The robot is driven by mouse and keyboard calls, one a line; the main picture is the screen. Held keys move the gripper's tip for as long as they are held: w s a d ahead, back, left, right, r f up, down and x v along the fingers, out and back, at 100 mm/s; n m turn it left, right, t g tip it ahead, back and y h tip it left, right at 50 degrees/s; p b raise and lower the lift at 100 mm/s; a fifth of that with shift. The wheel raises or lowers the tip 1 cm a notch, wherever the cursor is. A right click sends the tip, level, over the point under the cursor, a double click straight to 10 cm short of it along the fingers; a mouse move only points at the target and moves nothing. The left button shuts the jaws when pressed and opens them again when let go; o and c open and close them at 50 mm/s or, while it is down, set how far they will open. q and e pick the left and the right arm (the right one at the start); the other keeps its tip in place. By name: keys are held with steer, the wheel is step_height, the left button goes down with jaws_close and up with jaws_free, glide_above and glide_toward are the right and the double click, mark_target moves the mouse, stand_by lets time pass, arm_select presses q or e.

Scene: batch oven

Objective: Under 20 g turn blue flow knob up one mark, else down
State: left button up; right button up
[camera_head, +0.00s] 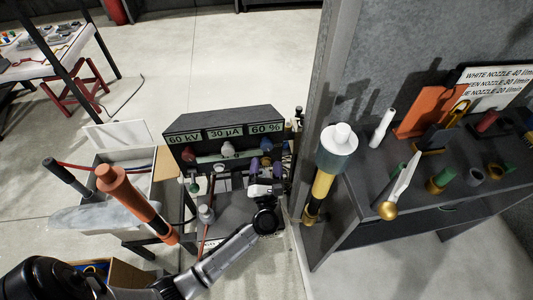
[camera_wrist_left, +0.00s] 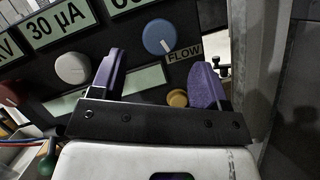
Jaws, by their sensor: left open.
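The blue flow knob (camera_wrist_left: 160,37) is on the dark control panel, beside the FLOW label (camera_wrist_left: 184,53). Its white pointer mark is toward the lower right in the left wrist view. In the head view the knob (camera_head: 266,144) is small, under the 60 % display (camera_head: 266,128). My left gripper (camera_wrist_left: 160,62) has purple fingers spread apart, with nothing between them. It is in front of the panel, just below the knob in the picture, apparently not touching it. In the head view the gripper (camera_head: 266,166) faces the panel. No gram reading is legible. My right gripper is not in view.
A white knob (camera_wrist_left: 72,68), a red knob (camera_wrist_left: 6,95) and a yellow button (camera_wrist_left: 177,98) are on the panel near the fingers. A pale display strip (camera_wrist_left: 140,80) is partly hidden. A grey post stands right of the panel; a nozzle table (camera_head: 440,185) is beyond.

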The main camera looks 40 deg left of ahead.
arm_select(q)
steer(key=v, duration=0.9)
steer(key=shift+a, duration=0.1)
stand_by(0.3)
